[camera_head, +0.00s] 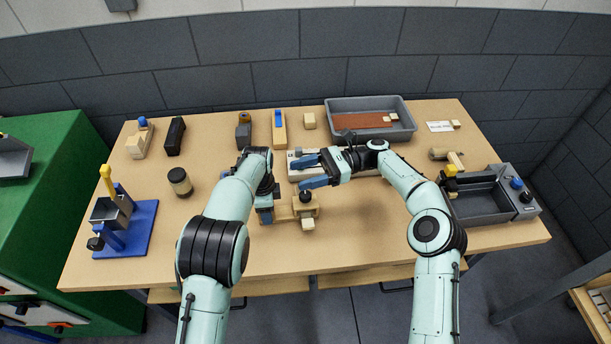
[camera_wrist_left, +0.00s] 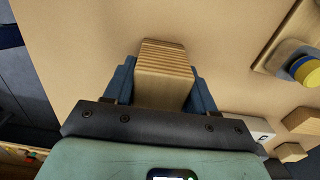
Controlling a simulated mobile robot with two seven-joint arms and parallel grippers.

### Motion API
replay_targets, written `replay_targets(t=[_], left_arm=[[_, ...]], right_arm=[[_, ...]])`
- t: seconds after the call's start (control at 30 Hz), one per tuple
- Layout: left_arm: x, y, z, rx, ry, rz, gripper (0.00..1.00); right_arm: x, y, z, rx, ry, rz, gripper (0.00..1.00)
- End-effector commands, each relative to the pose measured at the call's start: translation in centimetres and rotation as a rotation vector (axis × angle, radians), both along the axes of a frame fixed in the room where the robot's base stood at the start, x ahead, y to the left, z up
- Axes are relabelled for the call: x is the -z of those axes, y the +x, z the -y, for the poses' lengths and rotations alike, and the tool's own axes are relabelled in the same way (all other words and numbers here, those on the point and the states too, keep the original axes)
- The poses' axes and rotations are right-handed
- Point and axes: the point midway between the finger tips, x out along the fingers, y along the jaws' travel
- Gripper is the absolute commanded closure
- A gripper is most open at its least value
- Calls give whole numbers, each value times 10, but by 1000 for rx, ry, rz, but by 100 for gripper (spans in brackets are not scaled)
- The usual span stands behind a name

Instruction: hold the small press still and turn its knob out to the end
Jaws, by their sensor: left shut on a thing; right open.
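The small wooden press (camera_head: 308,210) stands near the front middle of the table. Its dark knob (camera_head: 305,196) is on top. My left gripper (camera_head: 265,214) is at the left of the press, shut on its wooden left part. In the left wrist view, the blue fingers (camera_wrist_left: 155,85) clasp a wooden block with a ridged end (camera_wrist_left: 163,55); the knob cannot be made out there. My right gripper (camera_head: 309,172) is open and empty, its fingers pointing left, just behind and apart from the knob in the head view.
A grey tray (camera_head: 340,104) with a brown sheet is at the back. A dark jar (camera_head: 180,182) and a blue-based device (camera_head: 140,232) are on the left, a grey bin (camera_head: 480,208) on the right. The front right-middle is clear.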

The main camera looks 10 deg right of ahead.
Motion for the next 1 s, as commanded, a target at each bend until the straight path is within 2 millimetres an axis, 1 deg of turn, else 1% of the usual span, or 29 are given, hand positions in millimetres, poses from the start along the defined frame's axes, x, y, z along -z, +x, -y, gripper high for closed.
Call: replay_targets(t=[0.4, 0.43, 0.47, 0.5, 0.53, 0.83, 0.93, 1.0], left_arm=[[0, 0, 0, 0, -1, 1, 76], [0, 0, 0, 0, -1, 1, 41], [0, 0, 0, 0, -1, 1, 31], [0, 0, 0, 0, -1, 1, 18], [0, 0, 0, 0, -1, 1, 15], [-2, 0, 0, 0, -1, 1, 15], [-10, 1, 1, 0, -2, 2, 15], [-20, 1, 1, 1, -4, 3, 15]], right_arm=[[1, 0, 0, 0, 0, 0, 38], [1, 0, 0, 0, 0, 0, 38], [1, 0, 0, 0, 0, 0, 38], [1, 0, 0, 0, 0, 0, 38], [1, 0, 0, 0, 0, 0, 38], [1, 0, 0, 0, 0, 0, 38], [1, 0, 0, 0, 0, 0, 38], [1, 0, 0, 0, 0, 0, 38]])
